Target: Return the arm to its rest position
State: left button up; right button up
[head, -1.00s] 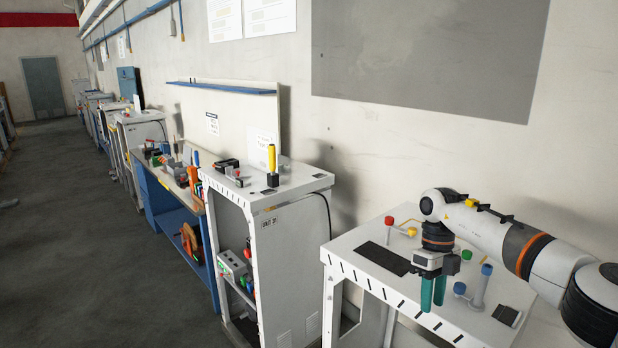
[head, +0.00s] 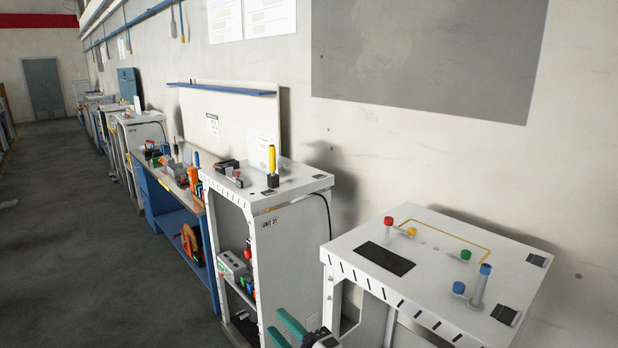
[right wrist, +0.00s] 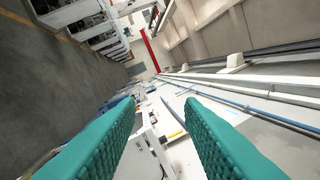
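My right gripper (head: 291,328) is low at the bottom edge of the head view, in front of the white cabinet and left of the white table. Its two green fingers are spread with nothing visible between them. In the right wrist view the green fingers (right wrist: 160,130) are well apart, with an empty gap. Most of my right arm is out of the head view. My left gripper is not in view.
The white table (head: 350,250) holds red, yellow, green and blue capped pegs and a black pad (head: 385,258). A white cabinet (head: 285,232) with a yellow-handled tool (head: 272,160) stands left of it. Grey floor (head: 90,260) is clear at left.

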jog(key=s+d+f+m+g+h, duration=0.1)
jog(key=s+d+f+m+h, duration=0.3)
jog(key=d+f+m+h, duration=0.3)
jog(key=s+d+f+m+g+h, duration=0.1)
jog(key=s+d+f+m+h, duration=0.35)
jog(key=d+m, duration=0.4)
jog(key=s+d+f+m+g+h, duration=0.15)
jog(key=s+d+f+g, duration=0.3)
jog(key=s, duration=0.55)
jog(key=s+d+f+m+g+h, duration=0.1)
jog(key=s+d+f+m+g, duration=0.3)
jog(key=s, duration=0.7)
notch_tip(320, 180, down, 32)
jog(key=d+f+n+g+b, duration=0.1)
jog(key=g+b, duration=0.1)
jog(key=b, duration=0.6)
jog(key=s+d+f+b, duration=0.1)
jog(key=s+f+b, duration=0.2)
jog(key=s+f, duration=0.5)
jog(key=s+d+f+g+b, duration=0.1)
jog(key=s+d+f+b, duration=0.1)
jog(key=s+f, duration=0.7)
notch_tip(320, 180, down, 6)
jog(key=shift+r+b, duration=0.15)
jog(key=shift+b, duration=0.65)
jog(key=shift+s, duration=0.1)
